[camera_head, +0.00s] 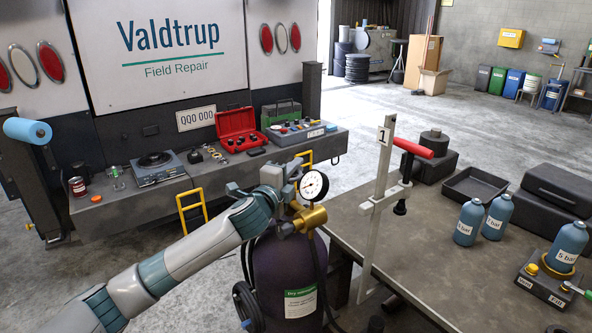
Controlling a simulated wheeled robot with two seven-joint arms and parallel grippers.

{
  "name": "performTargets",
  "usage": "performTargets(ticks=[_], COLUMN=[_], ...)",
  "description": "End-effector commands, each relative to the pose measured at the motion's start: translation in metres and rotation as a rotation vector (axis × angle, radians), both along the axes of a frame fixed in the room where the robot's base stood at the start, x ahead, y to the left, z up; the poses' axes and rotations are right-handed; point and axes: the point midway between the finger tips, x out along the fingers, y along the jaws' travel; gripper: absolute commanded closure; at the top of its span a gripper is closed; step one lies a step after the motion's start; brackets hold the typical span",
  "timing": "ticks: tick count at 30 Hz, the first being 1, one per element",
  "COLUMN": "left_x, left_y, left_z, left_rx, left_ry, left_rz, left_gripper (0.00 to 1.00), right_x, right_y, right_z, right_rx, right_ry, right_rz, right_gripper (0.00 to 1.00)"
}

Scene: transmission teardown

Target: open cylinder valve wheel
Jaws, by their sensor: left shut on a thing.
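A dark purple gas cylinder (275,268) with a green-and-white label stands upright on the floor, left of the workbench. A brass regulator (310,219) and a round white pressure gauge (314,186) sit at its top. My left arm reaches in from the lower left, and my left gripper (287,190) is at the cylinder's top, just left of the gauge. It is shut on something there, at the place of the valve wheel. The gripper hides the wheel, so I cannot see how far it is turned. My right gripper is not in view.
A truck bumper (230,172) behind carries a red case (237,128) and small parts. A dark hose hangs beside the cylinder.

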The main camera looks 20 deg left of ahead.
Motion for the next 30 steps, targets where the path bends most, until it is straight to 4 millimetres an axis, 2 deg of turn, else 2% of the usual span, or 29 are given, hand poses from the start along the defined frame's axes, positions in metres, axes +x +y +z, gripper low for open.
performTargets(ticks=[8, 9, 11, 30], left_x=[-0.0001, -0.0001, -0.0001, 0.0001], left_y=[-0.0004, -0.0004, -0.0004, 0.0001], left_z=[-0.0011, -0.0010, -0.0010, 0.0000], left_rx=[0.000, 0.000, 0.000, 0.002], left_ry=[0.001, 0.001, 0.001, 0.000], left_rz=[0.000, -0.001, -0.001, -0.024], left_gripper=[1.00, 0.85, 0.71, 0.71], right_x=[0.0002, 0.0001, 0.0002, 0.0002], right_y=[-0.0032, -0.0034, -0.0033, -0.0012], right_z=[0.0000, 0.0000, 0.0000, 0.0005], right_rx=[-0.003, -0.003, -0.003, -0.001], right_ry=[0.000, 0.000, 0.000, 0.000], right_rz=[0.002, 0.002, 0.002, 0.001], right_gripper=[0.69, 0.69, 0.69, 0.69])
